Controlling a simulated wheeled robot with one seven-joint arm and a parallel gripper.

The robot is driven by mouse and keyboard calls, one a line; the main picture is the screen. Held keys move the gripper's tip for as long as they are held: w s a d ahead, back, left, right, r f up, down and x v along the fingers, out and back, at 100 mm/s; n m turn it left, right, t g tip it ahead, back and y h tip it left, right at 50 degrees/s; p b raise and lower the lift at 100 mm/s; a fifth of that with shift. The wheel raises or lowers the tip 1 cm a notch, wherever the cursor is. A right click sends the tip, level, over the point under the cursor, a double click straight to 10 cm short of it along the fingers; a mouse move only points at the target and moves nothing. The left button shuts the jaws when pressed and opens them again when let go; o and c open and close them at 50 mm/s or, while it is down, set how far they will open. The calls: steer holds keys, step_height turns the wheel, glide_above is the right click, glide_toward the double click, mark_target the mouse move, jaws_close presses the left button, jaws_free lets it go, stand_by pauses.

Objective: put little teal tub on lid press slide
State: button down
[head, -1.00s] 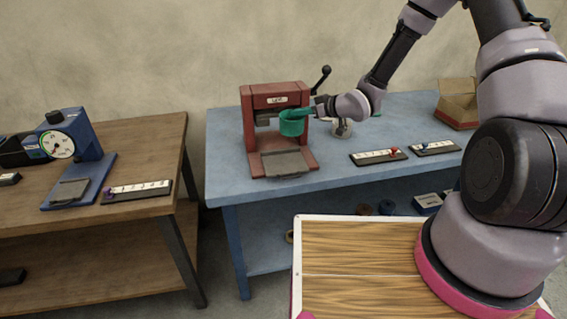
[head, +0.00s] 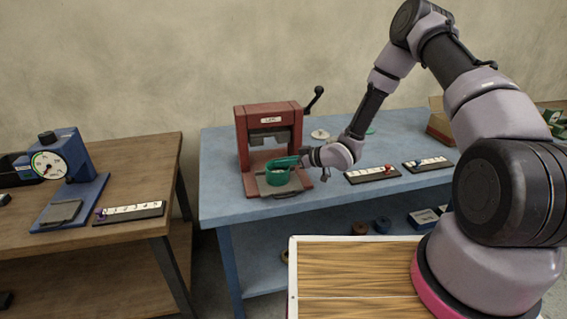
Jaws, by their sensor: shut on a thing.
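The little teal tub (head: 279,178) is at the front of the red lid press (head: 268,133) on the blue table. It looks upright and is over the press's grey slide (head: 268,190), low down; I cannot tell whether it touches the slide. My gripper (head: 287,162) reaches in from the right and is shut on the tub's rim. The teal gripper fingers blend with the tub, so the exact grip is partly hidden. The tub covers part of the slide.
The press's lever (head: 315,98) sticks up at its right. Labelled strips (head: 372,174) lie to the right on the blue table (head: 225,203). A blue dial device (head: 75,175) stands on the brown table (head: 140,157). A cardboard box (head: 440,122) is at the back right.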

steer(key=c, duration=0.9)
jaws_free()
steer(key=shift+f, duration=0.1)
steer(key=v, duration=1.2)
steer(key=shift+d, duration=0.1)
